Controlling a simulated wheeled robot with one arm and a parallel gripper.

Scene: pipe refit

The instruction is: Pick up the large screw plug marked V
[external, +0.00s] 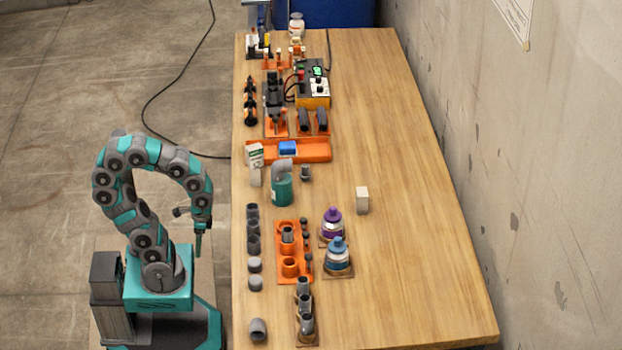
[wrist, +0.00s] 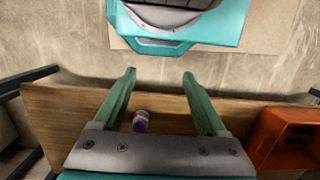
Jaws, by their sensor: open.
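Several short grey cylindrical pieces stand along the near left edge of the table, among them one grey piece (external: 255,264), one below it (external: 256,283) and one tilted piece at the front (external: 258,328). No V mark is legible on any of them, so I cannot tell which is the large screw plug. My gripper (external: 198,248) points down just left of the table edge, apart from these pieces. In the wrist view my gripper (wrist: 159,73) has its two green fingers spread with nothing between the tips.
An orange holder (external: 282,225) with grey fittings stands right of the grey row. A white block (external: 362,201) is farther right. The table's right side (external: 420,260) is clear.

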